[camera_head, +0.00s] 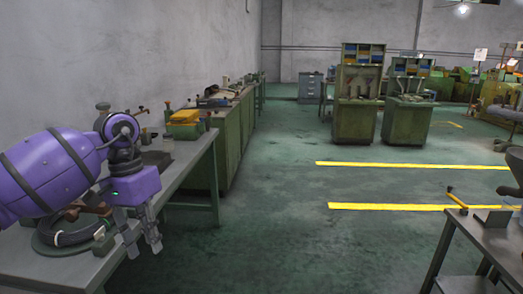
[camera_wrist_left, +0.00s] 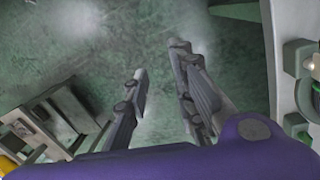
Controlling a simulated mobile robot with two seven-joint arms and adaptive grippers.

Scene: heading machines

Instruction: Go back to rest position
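My left arm, purple, comes in from the left in the head view, over the workbench along the left wall. My left gripper (camera_head: 145,247) points down beside the front edge of the workbench (camera_head: 193,160), above the green floor. Its two grey fingers stand apart with nothing between them. In the left wrist view the left gripper (camera_wrist_left: 160,60) also shows its fingers apart, with bare floor behind them. My right gripper is not in view.
Green cabinets (camera_head: 238,125) continue behind. A metal table (camera_head: 480,232) stands at lower right. The floor between, with yellow lines (camera_head: 410,165), is clear.

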